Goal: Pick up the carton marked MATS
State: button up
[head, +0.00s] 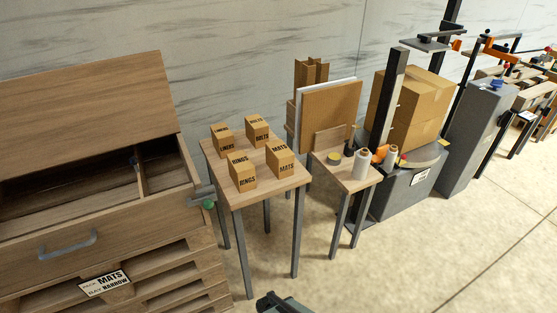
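The carton marked MATS (281,161) is a small brown box with black lettering. It stands upright at the right front of a small wooden table (262,193) with grey legs. Three similar cartons share this table: RINGS (242,173) to its left, BOLTS (257,131) behind it, and one that seems to read LINERS (222,142) at the back left. Gaps separate the cartons. A dark grey piece at the bottom edge may be part of my arm. My gripper's fingers do not show.
A second small table (352,181) with rolls stands to the right. Large boxes (412,100) sit behind it. The floor in front is clear.

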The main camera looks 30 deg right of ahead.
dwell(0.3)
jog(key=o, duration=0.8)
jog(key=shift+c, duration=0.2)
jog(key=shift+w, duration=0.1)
